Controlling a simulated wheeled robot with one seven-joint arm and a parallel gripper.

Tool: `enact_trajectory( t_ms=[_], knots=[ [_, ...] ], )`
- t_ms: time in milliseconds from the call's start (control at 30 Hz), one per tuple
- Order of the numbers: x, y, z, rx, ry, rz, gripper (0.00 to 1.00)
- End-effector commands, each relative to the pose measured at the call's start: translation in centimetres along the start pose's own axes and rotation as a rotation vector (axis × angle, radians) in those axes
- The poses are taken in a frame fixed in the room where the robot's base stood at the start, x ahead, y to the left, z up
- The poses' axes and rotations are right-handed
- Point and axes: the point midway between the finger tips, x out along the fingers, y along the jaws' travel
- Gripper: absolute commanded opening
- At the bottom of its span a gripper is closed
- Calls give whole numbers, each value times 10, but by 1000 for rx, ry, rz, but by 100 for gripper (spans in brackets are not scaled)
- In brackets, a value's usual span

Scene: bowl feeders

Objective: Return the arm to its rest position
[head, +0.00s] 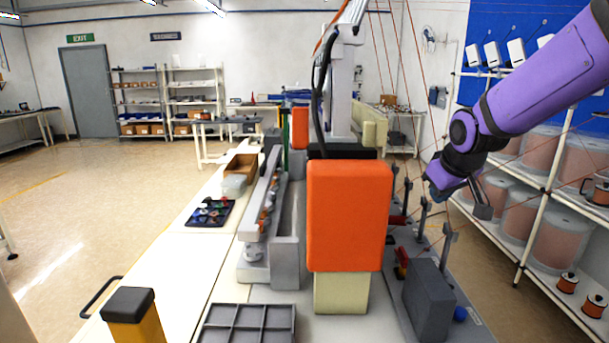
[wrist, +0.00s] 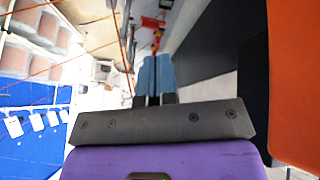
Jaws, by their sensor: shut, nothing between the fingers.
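My purple arm reaches in from the upper right of the head view. My gripper (head: 482,207) hangs to the right of the orange block, above the right side of the machine bench. In the wrist view my gripper (wrist: 154,62) shows two blue fingers side by side, closed together with nothing between them. In the head view the fingers are partly hidden by the wrist.
A large orange block (head: 347,215) stands in the middle of the machine; orange also fills the right of the wrist view (wrist: 294,80). Thin red wires run close to my arm. A rack with large spools (head: 558,227) stands at the right. A grey box (head: 428,298) is below.

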Motion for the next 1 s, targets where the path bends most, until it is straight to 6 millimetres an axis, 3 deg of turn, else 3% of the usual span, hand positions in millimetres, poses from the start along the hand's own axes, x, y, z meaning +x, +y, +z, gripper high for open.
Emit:
enact_trajectory(
  t_ms=[33, 200, 600, 800, 1000],
  knots=[
    [-18, 1, 9, 25, 2, -7, 0],
    [-68, -2, 43, 105, -11, -31, 0],
    [-163, -26, 137, 256, -46, -48, 0],
    [-191, -44, 182, 314, -66, -39, 0],
    [-201, -54, 204, 341, -81, -30, 0]
  ],
)
